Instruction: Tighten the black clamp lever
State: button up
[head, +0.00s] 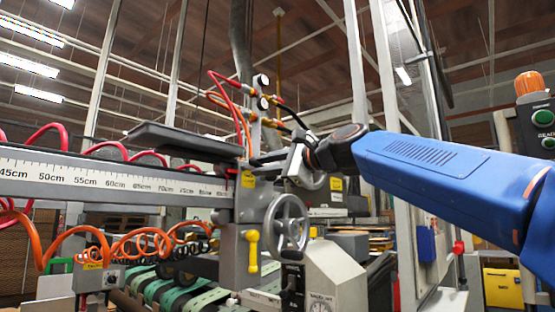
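My blue arm reaches in from the right, and my gripper (296,168) is at the top right of the grey clamp block (248,200) on the ruler beam. A short dark bar (268,157), which looks like the black clamp lever, sticks out just left of the gripper above the block. The gripper is beside its right end. I cannot tell whether they touch, and the fingertips are too small and overlapped to show whether they are open or shut.
A grey handwheel (287,227) and a yellow lever (252,250) sit below the gripper. The ruler beam (120,182) runs left under a dark flat plate (185,140). Red hoses and gauges (262,92) rise behind. A button post with an orange lamp (530,84) stands at right.

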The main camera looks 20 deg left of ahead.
jog(key=w+d+r+m, duration=0.25)
jog(key=w+m, duration=0.25)
jog(key=m, duration=0.8)
jog(key=v, duration=0.8)
jog(key=shift+s+r, duration=0.2)
jog(key=shift+s, duration=0.3)
dwell(0.3)
jog(key=shift+d, duration=0.15)
jog(key=s+d+f+n+h, duration=0.2)
jog(key=d+f+n+h, duration=0.1)
jog(key=d+f, duration=0.6)
jog(key=s+d+f+n+t+h, duration=0.15)
jog(key=d+f+n+h, duration=0.35)
jog(key=f, duration=0.6)
jog(key=s+d+f+n+h, duration=0.1)
jog(key=s+d+f+n, duration=0.15)
jog(key=d+f, duration=0.7)
jog(key=s+d+f+n+g+h, duration=0.1)
jog(key=s+d+f+n+h, duration=0.1)
jog(key=s+d+f+n, duration=0.2)
jog(key=s+d+f+n+g+h, duration=0.1)
jog(key=s+d+f+n+h, duration=0.2)
jog(key=s+d+f, duration=0.7)
jog(key=s+d+f+n+g+h, duration=0.1)
jog(key=s+d+f+n, duration=0.4)
jog(key=f, duration=1.9)
jog(key=s+d+h, duration=0.1)
jog(key=s+d, duration=0.2)
jog(key=s, duration=0.2)
jog(key=shift+h, duration=0.3)
